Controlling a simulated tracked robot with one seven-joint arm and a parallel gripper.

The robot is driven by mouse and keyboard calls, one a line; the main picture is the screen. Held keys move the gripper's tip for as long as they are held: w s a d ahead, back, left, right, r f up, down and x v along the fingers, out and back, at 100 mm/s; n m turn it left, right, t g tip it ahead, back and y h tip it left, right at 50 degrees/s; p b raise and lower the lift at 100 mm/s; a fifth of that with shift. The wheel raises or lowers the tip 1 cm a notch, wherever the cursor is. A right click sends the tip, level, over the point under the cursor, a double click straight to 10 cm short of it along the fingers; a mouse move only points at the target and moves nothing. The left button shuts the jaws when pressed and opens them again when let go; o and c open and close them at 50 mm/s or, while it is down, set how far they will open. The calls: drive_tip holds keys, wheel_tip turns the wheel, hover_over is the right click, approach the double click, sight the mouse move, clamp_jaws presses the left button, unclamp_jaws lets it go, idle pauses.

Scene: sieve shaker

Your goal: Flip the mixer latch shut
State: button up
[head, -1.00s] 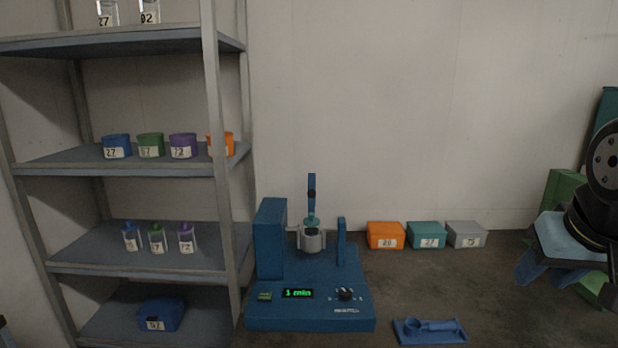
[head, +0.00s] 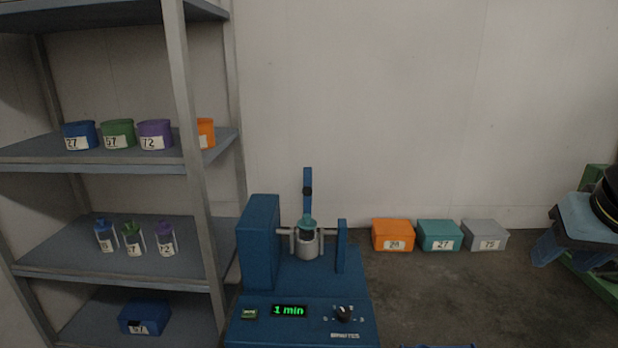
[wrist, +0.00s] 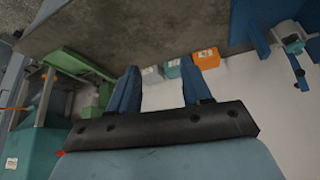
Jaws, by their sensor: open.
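The mixer (head: 300,295) is a blue machine in the lower middle of the head view, with a green "1 min" display and a black knob. Its latch (head: 308,182) is a blue upright bar with a dark knob, standing up above a grey cup with a teal top (head: 307,240). In the wrist view the mixer (wrist: 252,22) is at the upper right, with the latch (wrist: 299,72) beside it. My gripper (wrist: 158,78) is open and empty, its two blue fingers apart. In the head view it (head: 545,250) is at the far right, well away from the mixer.
A metal shelf (head: 110,165) with labelled tubs and bottles stands left of the mixer. Orange (head: 393,235), teal (head: 440,235) and grey (head: 485,235) boxes stand in a row to its right. A blue tray edge (head: 438,346) shows at the bottom. Floor between boxes and tray is clear.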

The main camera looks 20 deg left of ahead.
drive_tip(key=w+a+r+g, duration=0.1)
drive_tip(key=w+a+r, duration=0.1)
drive_tip(key=w+a, duration=0.4)
drive_tip(key=n+g+y, duration=0.3)
drive_tip(key=g+y, duration=0.9)
drive_tip(key=y, duration=0.2)
approach(308, 186)
drive_tip(key=w+r, duration=0.2)
drive_tip(key=w, duration=0.3)
drive_tip(key=x, duration=1.3)
drive_tip(key=shift+s+a+f, duration=0.15)
drive_tip(key=shift+s+a, duration=0.05)
drive_tip(key=shift+c, duration=0.3)
clamp_jaws()
drive_tip(key=shift+f, duration=0.1)
